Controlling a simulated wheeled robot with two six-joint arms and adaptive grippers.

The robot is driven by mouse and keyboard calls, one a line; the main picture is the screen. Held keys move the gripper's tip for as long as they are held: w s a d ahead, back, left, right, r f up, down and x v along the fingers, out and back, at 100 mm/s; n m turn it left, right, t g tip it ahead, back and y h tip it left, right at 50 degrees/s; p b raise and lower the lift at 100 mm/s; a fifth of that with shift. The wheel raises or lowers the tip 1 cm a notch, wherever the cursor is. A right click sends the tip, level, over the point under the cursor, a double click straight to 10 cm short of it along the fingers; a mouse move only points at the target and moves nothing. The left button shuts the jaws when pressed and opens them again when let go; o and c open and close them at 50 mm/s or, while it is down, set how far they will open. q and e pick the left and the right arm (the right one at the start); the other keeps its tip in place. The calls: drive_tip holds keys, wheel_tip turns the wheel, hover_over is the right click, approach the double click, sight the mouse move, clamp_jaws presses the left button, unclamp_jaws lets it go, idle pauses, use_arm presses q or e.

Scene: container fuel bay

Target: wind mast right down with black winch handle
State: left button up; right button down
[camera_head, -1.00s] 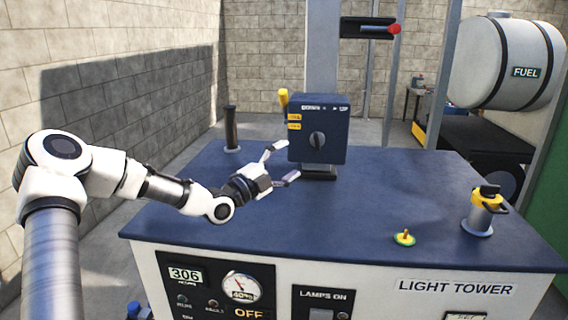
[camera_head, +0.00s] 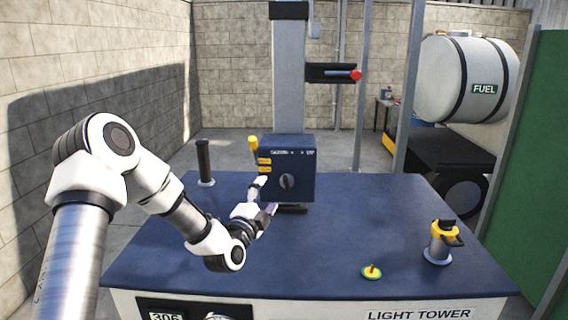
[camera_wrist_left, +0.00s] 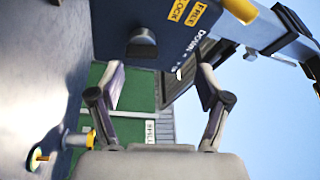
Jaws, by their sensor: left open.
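The dark blue winch box (camera_head: 287,168) stands on the blue deck at the mast's foot, with a round black knob (camera_head: 287,181) on its front. A black upright grip (camera_head: 204,162) stands on the deck left of the box. I cannot tell which black part is the winch handle. A yellow lever (camera_head: 253,146) and FREE and LOCK labels are at the box's left edge. The grey mast (camera_head: 288,80) rises behind the box. My left gripper (camera_head: 264,198) is open and empty by the box's lower left. The wrist view shows the knob (camera_wrist_left: 142,42) beyond its spread fingers (camera_wrist_left: 160,78).
A black bracket with a red-knobbed pin (camera_head: 335,73) sits right of the mast. On the deck (camera_head: 330,255) are a green-yellow cap (camera_head: 371,271) and a yellow-and-black filler fitting (camera_head: 440,240). A white fuel tank (camera_head: 465,80) stands behind right.

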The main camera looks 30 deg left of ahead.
sight(285, 186)
use_arm(q)
drive_tip(key=shift+m+g+h, duration=0.3)
drive_tip(key=shift+m+h, duration=0.2)
drive_tip(key=shift+m, duration=0.1)
drive_tip(key=w, duration=0.2)
drive_tip(key=w+p, duration=0.1)
drive_tip(key=w, duration=0.2)
drive_tip(key=w+p, duration=0.1)
drive_tip(key=w, duration=0.2)
drive_tip(key=shift+w+d+f, duration=0.1)
drive_tip(key=shift+d+f, duration=0.25)
drive_tip(key=shift+f, duration=0.05)
drive_tip(key=shift+a, duration=0.15)
drive_tip(key=shift+c, duration=0.7)
drive_tip(key=c, duration=1)
use_arm(e)
wheel_tip(285, 186, up, 4)
drive_tip(key=shift+a+r, duration=0.1)
